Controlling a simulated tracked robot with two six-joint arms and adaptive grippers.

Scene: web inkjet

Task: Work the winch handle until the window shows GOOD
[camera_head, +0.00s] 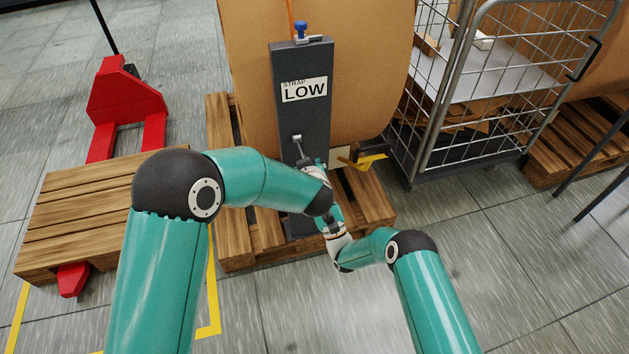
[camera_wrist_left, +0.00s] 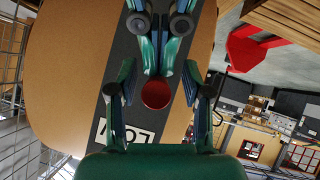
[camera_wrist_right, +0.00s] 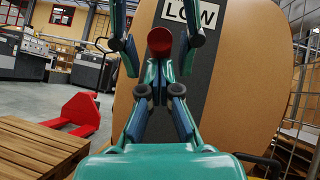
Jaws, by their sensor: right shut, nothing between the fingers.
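The dark grey winch post (camera_head: 290,120) stands against a large brown roll. Its window (camera_head: 304,89) reads STRAP LOW. A grey crank arm (camera_head: 298,142) shows on the post's front; my arms hide what lies below it. A red round knob (camera_wrist_left: 156,94), seen end-on, also shows in the right wrist view (camera_wrist_right: 160,41). My left gripper (camera_wrist_left: 160,78) is open, its fingers on either side of the knob; contact is unclear. My right gripper (camera_wrist_right: 158,75) is shut and empty, its tips just below the knob. Both grippers are largely hidden in the head view.
A blue knob (camera_head: 301,29) tops the post. The brown roll (camera_head: 370,70) sits on a wooden pallet (camera_head: 375,208). A wire cage cart (camera_head: 470,100) stands right. A red pallet truck (camera_head: 125,95) and another pallet (camera_head: 80,215) stand left. Front floor is clear.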

